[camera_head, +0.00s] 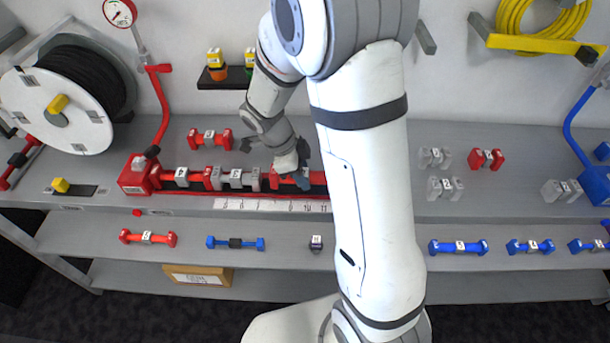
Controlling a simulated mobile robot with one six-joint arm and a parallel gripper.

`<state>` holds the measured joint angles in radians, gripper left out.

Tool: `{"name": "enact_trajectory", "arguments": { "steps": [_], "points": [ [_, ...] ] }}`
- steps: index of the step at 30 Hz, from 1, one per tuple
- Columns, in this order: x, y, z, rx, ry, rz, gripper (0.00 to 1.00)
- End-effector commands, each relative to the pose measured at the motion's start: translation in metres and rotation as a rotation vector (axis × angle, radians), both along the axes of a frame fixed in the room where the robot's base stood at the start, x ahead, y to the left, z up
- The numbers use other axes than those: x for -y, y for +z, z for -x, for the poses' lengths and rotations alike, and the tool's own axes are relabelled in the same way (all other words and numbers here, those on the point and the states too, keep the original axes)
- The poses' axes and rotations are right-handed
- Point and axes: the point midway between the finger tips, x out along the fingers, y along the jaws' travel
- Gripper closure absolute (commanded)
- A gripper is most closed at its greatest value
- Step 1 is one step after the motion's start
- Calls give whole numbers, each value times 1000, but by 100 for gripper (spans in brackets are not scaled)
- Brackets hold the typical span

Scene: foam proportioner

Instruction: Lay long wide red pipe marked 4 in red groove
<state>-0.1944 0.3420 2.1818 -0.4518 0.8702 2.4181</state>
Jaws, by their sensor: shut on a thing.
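The red groove (200,191) is a long red channel on the upper bench, left of centre, running from a red end block to behind my arm. Grey and red pipe pieces lie in its left and middle part. My gripper (300,172) is at the groove's right part, shut on a red pipe (283,183). The pipe is at the groove, partly hidden by my gripper and arm. I cannot read its mark or tell whether it is fully seated.
A white number strip (270,205) lies along the groove's front. A loose red pipe (210,139) lies behind the groove. Clear pieces (435,157) and a red piece (486,159) lie to the right. My arm hides the bench's middle.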

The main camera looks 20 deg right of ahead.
Motion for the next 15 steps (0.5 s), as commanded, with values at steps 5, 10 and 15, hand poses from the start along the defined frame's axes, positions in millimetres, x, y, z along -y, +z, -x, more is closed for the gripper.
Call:
{"name": "enact_trajectory", "arguments": {
  "steps": [5, 10, 15],
  "points": [
    [0, -14, 0, -1, 2, 1, 97],
    [0, -14, 0, 0, 1, 0, 97],
    [0, -16, 0, -1, 2, 0, 64]
  ]
}}
